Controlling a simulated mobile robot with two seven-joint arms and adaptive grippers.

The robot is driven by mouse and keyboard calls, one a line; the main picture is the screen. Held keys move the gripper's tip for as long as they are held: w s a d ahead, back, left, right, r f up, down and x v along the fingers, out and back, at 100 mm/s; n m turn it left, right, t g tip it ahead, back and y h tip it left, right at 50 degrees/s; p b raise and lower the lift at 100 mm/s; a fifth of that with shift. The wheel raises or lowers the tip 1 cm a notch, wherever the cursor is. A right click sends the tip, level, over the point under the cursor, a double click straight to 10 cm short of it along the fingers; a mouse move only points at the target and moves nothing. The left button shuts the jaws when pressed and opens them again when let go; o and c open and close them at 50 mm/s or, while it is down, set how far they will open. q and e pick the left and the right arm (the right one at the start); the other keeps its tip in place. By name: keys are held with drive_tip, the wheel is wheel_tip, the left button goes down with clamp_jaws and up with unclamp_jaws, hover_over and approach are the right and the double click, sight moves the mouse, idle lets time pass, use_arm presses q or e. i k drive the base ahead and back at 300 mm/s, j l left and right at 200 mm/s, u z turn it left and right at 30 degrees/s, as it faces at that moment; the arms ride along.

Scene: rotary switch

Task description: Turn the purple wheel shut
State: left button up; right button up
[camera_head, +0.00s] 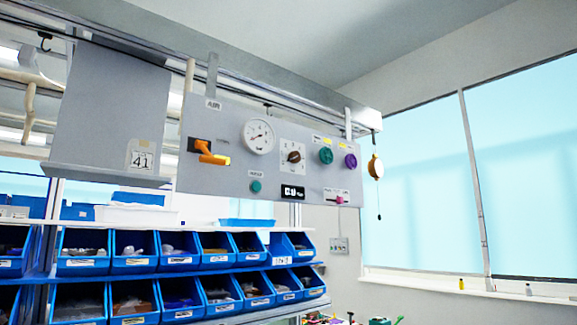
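The purple wheel (351,160) is a small round knob near the right end of a grey control panel (228,181). The panel hangs from an overhead rail. A green wheel (326,155) sits just left of the purple one. The purple wheel's turn position is too small to tell. Neither of my grippers shows in the head view, so nothing is seen touching the wheel.
The panel also carries an orange lever (211,153), a white gauge (258,136), a dark rotary knob (294,156), a teal button (256,186) and a pink switch (339,199). Blue bins (133,263) fill shelves below. A yellow hanging reel (375,168) is right of the panel.

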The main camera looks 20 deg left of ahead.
sight(351, 160)
drive_tip(key=i+l+u, duration=0.1)
drive_tip(key=u, duration=0.65)
drive_tip(key=i+l+u, duration=0.15)
drive_tip(key=l, duration=0.15)
drive_tip(key=l+u, duration=0.15)
drive_tip(key=l, duration=0.15)
drive_tip(key=i+l+u, duration=0.15)
drive_tip(key=l, duration=0.2)
drive_tip(key=i+l+u, duration=0.1)
drive_tip(key=l, duration=0.55)
drive_tip(key=i+l+u, duration=0.1)
drive_tip(key=l, duration=0.5)
drive_tip(key=l+u, duration=0.1)
drive_tip(key=l, duration=0.55)
drive_tip(key=i+l, duration=0.1)
drive_tip(key=l, duration=1.2)
drive_tip(key=i+l, duration=0.15)
drive_tip(key=l, duration=0.5)
